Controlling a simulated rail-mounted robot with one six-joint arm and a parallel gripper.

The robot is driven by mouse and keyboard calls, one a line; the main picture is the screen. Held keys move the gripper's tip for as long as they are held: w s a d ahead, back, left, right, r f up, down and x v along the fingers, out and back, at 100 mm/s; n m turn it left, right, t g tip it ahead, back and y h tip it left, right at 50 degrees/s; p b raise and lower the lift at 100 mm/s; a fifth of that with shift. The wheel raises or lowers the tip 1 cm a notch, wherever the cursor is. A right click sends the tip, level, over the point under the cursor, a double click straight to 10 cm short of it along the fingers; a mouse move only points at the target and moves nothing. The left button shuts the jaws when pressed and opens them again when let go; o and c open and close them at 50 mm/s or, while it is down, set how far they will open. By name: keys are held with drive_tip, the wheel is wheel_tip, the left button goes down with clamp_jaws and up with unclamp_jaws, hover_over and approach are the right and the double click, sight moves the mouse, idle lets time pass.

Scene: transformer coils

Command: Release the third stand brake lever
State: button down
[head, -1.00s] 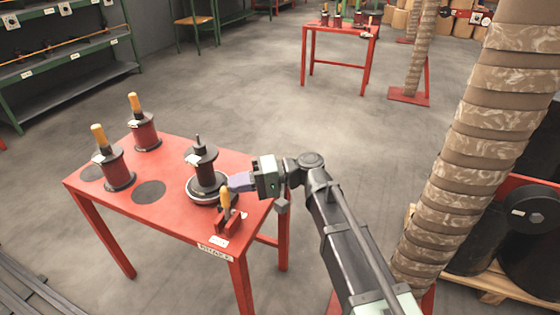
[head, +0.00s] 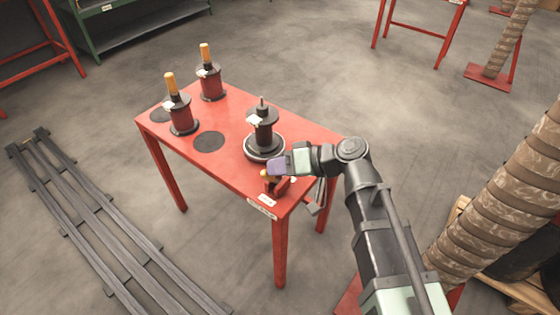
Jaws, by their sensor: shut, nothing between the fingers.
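The brake lever is at the near right corner of the red stand (head: 232,168). It has a red bracket (head: 277,187) and a yellow-orange handle (head: 265,174), of which only a small part shows. My gripper (head: 272,167), with purple fingers, is at the handle and hides most of it. Its fingers are shut with nothing between them; I cannot tell whether they touch the handle. A dark spool (head: 264,133) with an upright spindle stands on a round turntable (head: 264,152) just behind the lever.
Two red spools with orange-handled tops, one nearer (head: 181,115) and one farther (head: 210,82), stand on the left part of the stand. Dark rails (head: 95,220) lie on the floor at left. A brown wrapped column (head: 500,205) rises at right.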

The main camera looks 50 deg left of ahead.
drive_tip(key=shift+s, duration=0.1)
idle(0.3)
drive_tip(key=w+a+r+p+v, duration=0.1)
drive_tip(key=p+v, duration=0.5)
drive_tip(key=v, duration=0.7)
drive_tip(key=shift+w+a, duration=0.45)
drive_tip(key=shift+a, duration=0.05)
drive_tip(key=shift+r, duration=0.1)
